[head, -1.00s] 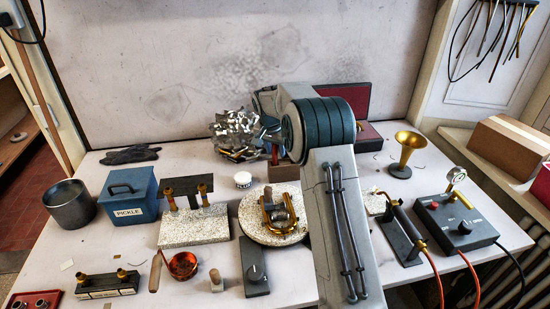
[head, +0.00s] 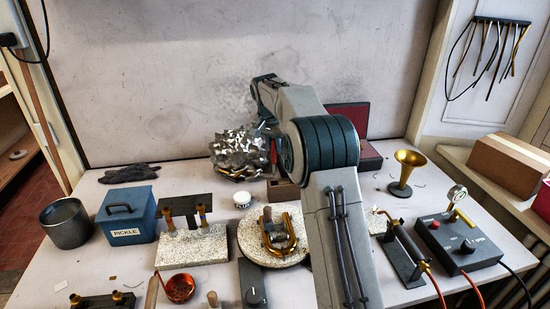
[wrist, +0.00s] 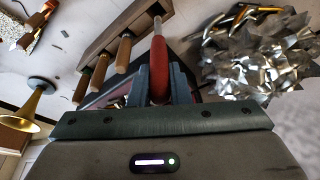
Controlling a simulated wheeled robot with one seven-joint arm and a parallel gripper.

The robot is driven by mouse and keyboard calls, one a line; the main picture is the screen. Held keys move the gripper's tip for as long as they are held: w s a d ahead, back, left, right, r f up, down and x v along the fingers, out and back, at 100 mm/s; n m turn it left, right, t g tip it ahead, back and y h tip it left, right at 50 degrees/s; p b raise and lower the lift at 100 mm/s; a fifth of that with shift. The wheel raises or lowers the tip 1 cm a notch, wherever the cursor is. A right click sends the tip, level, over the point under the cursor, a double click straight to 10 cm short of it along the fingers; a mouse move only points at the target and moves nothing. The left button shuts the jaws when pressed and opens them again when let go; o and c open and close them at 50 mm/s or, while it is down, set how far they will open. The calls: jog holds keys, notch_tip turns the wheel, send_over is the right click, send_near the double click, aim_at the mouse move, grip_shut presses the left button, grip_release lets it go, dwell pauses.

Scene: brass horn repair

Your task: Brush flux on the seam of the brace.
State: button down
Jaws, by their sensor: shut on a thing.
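My gripper (wrist: 160,88) is shut on a red-handled brush (wrist: 159,70) in the wrist view. Its metal shaft runs to the top edge, and no bristles show. In the head view my arm hides most of the gripper, beyond the round board. The brass brace piece (head: 279,238), a U-shaped tube assembly, lies on the round speckled soldering board (head: 250,248) near the middle of the bench. Its seam is too small to make out. A small white jar (head: 242,200), perhaps the flux, stands behind and left of the board, apart from my gripper.
A crumpled silvery heap (head: 238,157) lies beside my arm; it also shows in the wrist view (wrist: 258,65). Left stand a blue PICKLE box (head: 127,218) and a dark pot (head: 66,223). Right stand a brass bell (head: 405,172), a torch (head: 410,242) and a control box (head: 458,246).

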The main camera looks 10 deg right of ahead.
jog(key=s+a+r+t+y+p, duration=0.1)
jog(key=s+a+t+y+p, duration=0.15)
jog(key=a+p, duration=0.4)
notch_tip(320, 180, down, 6)
jog(key=a+b, duration=0.1)
jog(key=b, duration=0.4)
jog(key=shift+s+m+g+y, duration=0.25)
jog(key=shift+m+g+y, duration=0.05)
jog(key=shift+g+y, duration=0.05)
jog(key=shift+a+f+b, duration=0.1)
jog(key=shift+f+b, duration=0.35)
jog(key=shift+f, duration=0.25)
dwell(1.8)
jog(key=shift+r, duration=0.1)
notch_tip(320, 180, up, 7)
jog(key=p, duration=0.4)
dwell(0.7)
